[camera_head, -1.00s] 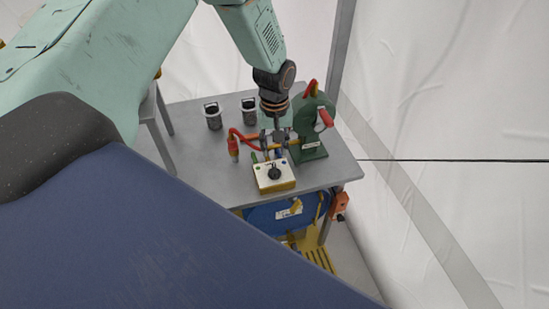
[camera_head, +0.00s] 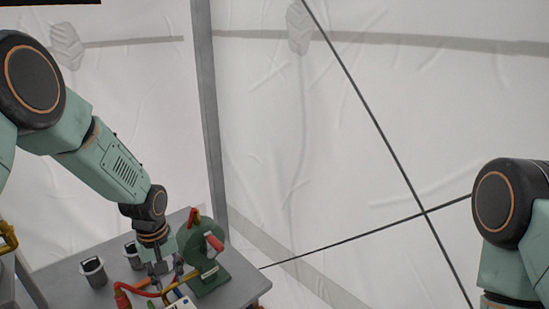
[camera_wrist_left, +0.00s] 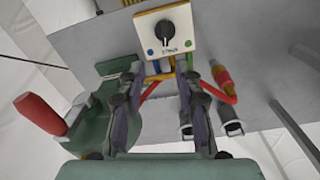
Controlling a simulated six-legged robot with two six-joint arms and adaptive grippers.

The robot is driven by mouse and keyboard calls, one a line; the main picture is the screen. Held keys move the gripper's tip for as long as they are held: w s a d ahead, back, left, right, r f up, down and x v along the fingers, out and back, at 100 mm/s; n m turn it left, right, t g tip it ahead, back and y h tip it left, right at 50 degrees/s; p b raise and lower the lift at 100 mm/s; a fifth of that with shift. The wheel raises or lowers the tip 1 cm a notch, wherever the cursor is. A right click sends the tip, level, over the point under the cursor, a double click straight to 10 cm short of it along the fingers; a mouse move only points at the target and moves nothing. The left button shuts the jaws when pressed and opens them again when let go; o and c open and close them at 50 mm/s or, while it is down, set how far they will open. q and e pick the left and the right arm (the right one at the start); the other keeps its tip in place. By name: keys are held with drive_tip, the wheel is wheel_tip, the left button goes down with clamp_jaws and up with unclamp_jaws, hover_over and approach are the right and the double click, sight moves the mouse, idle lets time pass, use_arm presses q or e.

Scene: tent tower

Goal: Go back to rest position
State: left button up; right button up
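My left gripper (camera_head: 160,278) hangs pointing down over the grey table in the head view, beside a green device with red handles (camera_head: 207,262). In the left wrist view its two fingers (camera_wrist_left: 160,80) stand apart with nothing held between them. Beyond the fingertips is a white box with a black knob (camera_wrist_left: 165,42), with coloured cables at its edge. My right arm shows at the right edge of the head view, but its gripper is out of the picture.
The grey table (camera_head: 75,290) carries two dark-topped cups (camera_head: 93,272) and a red cable connector (camera_head: 122,298). A grey tent pole (camera_head: 208,110) stands behind the table. White tent walls (camera_head: 290,150) close the space, with dark thin lines crossing in front.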

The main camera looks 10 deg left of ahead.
use_arm(q)
drive_tip(key=s+d+f+m+t+b, duration=0.35)
drive_tip(key=s+d+f, duration=0.3)
drive_tip(key=f, duration=0.45)
drive_tip(key=s+d+f+m+g+b, duration=0.1)
drive_tip(key=s+f+b, duration=0.4)
drive_tip(key=s, duration=0.8)
drive_tip(key=s+d+f+m+g+b, duration=0.1)
drive_tip(key=s+f+m+g+b, duration=0.1)
drive_tip(key=s+f+b, duration=0.3)
drive_tip(key=s+f+g, duration=0.1)
drive_tip(key=s+f, duration=0.3)
drive_tip(key=s, duration=0.4)
drive_tip(key=shift+s+f, duration=0.2)
drive_tip(key=shift+f, duration=0.1)
